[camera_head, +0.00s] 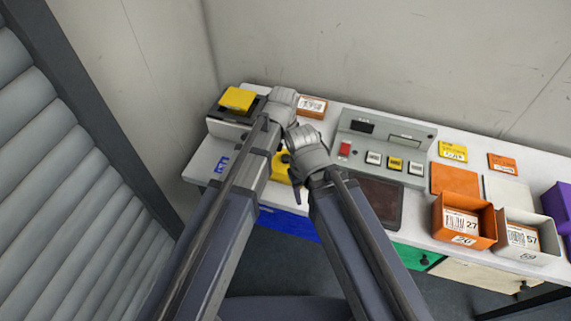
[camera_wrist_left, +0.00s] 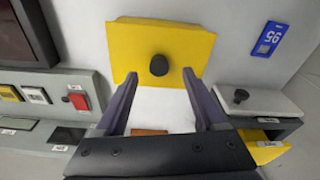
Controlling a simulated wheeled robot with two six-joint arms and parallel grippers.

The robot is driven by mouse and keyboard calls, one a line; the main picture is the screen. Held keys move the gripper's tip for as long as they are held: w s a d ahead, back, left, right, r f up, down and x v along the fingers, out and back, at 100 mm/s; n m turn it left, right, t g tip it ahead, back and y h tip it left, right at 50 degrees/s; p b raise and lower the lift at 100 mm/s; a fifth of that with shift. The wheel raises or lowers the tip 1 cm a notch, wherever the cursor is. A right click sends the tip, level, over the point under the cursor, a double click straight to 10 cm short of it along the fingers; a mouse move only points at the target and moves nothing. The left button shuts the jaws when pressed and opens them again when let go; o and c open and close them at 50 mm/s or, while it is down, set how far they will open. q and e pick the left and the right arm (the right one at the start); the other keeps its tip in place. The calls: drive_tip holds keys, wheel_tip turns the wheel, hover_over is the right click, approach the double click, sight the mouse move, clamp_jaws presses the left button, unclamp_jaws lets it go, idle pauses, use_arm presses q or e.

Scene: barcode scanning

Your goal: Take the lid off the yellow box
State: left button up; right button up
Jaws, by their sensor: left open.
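A yellow lid-like plate with a black knob lies flat near the table's front edge; in the left wrist view this yellow box lid (camera_wrist_left: 198,45) fills the upper middle. In the head view the yellow box (camera_head: 279,170) is mostly hidden behind my arm. My left gripper (camera_wrist_left: 159,82) is open and empty. Its two fingers reach the edge of the yellow plate, apart from each other, with the black knob (camera_wrist_left: 158,66) lined up between them. In the head view my left gripper (camera_head: 288,158) is mostly hidden by arm links. My right gripper's fingers do not show.
A grey control panel (camera_head: 388,142) stands right of the yellow box. Orange (camera_head: 481,226) and white (camera_head: 545,245) open boxes stand at the table's right.

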sight(286, 157)
use_arm(q)
drive_tip(key=f, duration=0.1)
drive_tip(key=f+b, duration=0.2)
drive_tip(key=shift+w+d+f, duration=0.1)
drive_tip(key=shift+w+f, duration=0.1)
drive_tip(key=shift+w, duration=0.05)
drive_tip(key=shift+r, duration=0.1)
clamp_jaws()
idle(0.4)
